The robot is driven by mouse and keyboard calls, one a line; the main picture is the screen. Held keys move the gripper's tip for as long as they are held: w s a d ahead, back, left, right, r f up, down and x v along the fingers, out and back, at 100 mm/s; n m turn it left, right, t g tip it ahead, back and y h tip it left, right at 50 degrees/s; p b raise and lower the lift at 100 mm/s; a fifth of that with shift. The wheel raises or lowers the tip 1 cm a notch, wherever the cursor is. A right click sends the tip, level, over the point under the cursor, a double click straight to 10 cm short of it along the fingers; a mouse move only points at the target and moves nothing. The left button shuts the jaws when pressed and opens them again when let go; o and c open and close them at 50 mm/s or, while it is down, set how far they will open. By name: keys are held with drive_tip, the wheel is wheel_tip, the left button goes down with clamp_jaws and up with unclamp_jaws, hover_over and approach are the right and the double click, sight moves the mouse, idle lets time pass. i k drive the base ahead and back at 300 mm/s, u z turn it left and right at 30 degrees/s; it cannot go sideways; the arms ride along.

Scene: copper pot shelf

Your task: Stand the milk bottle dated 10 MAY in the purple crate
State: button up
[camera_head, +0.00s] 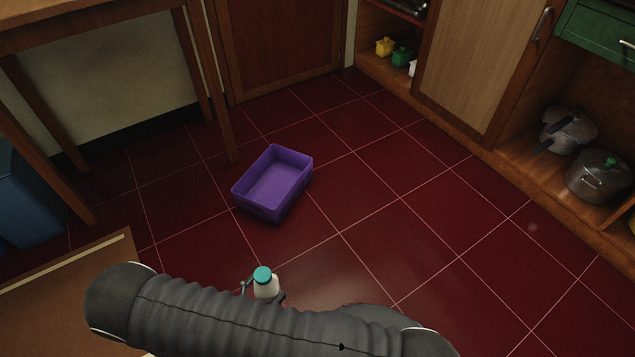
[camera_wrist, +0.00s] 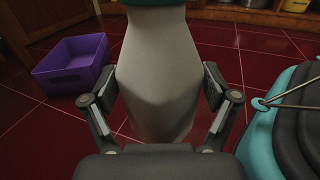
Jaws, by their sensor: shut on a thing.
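A white milk bottle with a teal cap (camera_head: 265,283) is held in my gripper (camera_head: 263,293), in front of the purple crate in the head view. In the wrist view the bottle (camera_wrist: 157,70) stands upright between the two fingers of my gripper (camera_wrist: 160,105), which is shut on it. No date shows on the side of the bottle in view. The purple crate (camera_head: 290,203) sits on the floor, looks empty, and lies beyond the bottle. The crate (camera_wrist: 73,80) is at the left in the wrist view, apart from the bottle.
Dark red tiled floor (camera_head: 400,235) is clear around the crate. A wooden table (camera_head: 95,20) stands at the left, with a blue container (camera_head: 25,200) below it. Shelves with pots (camera_head: 598,178) line the right. A brown surface (camera_head: 60,300) is at lower left.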

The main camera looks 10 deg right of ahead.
sight(288, 180)
drive_tip(key=z, duration=0.4)
drive_tip(key=i, duration=3.9)
drive_tip(key=u, duration=3.7)
